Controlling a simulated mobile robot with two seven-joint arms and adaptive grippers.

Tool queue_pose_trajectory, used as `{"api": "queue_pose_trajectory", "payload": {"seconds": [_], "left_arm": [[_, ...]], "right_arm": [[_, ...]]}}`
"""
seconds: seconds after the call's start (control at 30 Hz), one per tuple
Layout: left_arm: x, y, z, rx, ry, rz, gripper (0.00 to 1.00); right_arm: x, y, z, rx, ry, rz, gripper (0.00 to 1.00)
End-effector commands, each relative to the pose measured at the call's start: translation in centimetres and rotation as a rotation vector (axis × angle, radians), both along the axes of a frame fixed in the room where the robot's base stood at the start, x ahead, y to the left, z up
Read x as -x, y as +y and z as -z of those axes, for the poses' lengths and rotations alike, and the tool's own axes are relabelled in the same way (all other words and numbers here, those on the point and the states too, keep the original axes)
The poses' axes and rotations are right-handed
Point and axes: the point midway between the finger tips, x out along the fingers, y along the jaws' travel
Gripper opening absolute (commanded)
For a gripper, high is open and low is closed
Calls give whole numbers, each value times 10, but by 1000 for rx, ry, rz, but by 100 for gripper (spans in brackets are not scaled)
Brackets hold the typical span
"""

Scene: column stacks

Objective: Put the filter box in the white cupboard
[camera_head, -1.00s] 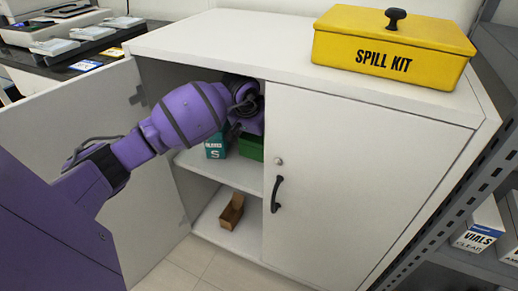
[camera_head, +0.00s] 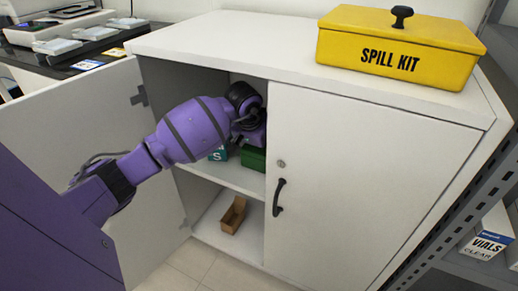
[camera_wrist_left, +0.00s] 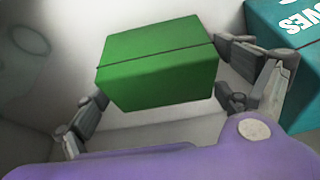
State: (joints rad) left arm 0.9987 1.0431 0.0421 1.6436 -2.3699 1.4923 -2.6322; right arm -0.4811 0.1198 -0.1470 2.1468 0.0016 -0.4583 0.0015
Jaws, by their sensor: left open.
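The green box (camera_head: 253,158), which bears no readable label and seems to be the filter box, is inside the white cupboard (camera_head: 370,170), on or just above the upper shelf behind the left door opening. In the left wrist view the green box (camera_wrist_left: 158,65) lies between the spread fingers of my left gripper (camera_wrist_left: 165,85). The fingers are open on both sides of it; gaps show, though contact at the far right finger is unclear. In the head view my wrist mostly hides the gripper. My right gripper is out of view.
A teal gloves box (camera_head: 218,155) stands left of the green box; it also shows in the left wrist view (camera_wrist_left: 292,80). An open brown carton (camera_head: 233,215) sits on the lower shelf. The left door (camera_head: 60,130) is open. A yellow spill kit (camera_head: 395,50) stands on top.

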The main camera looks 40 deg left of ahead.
Motion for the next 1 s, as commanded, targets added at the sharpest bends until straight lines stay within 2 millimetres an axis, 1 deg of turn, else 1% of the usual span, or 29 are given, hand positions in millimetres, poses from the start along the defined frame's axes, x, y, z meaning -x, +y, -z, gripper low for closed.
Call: {"api": "queue_pose_trajectory", "payload": {"seconds": [0.07,0.17,0.27,0.3,0.37,0.5,0.7,0.83,1.0], "left_arm": [[0,-1,-3,2,-1,0,93],[3,0,-15,-2,-4,1,93],[10,-1,-34,-4,-5,2,93],[17,-3,-37,-6,-1,2,93],[32,-5,-34,-6,3,3,93],[62,-13,-34,-5,2,2,93],[101,-24,-33,-3,2,3,93],[117,-28,-32,-1,1,1,93],[127,-31,-31,0,0,0,93]], "right_arm": [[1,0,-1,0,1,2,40],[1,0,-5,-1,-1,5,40],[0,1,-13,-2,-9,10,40],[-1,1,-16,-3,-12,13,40],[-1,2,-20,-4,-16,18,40],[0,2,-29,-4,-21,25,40],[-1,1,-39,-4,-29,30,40],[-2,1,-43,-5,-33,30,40],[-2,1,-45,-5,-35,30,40]]}}
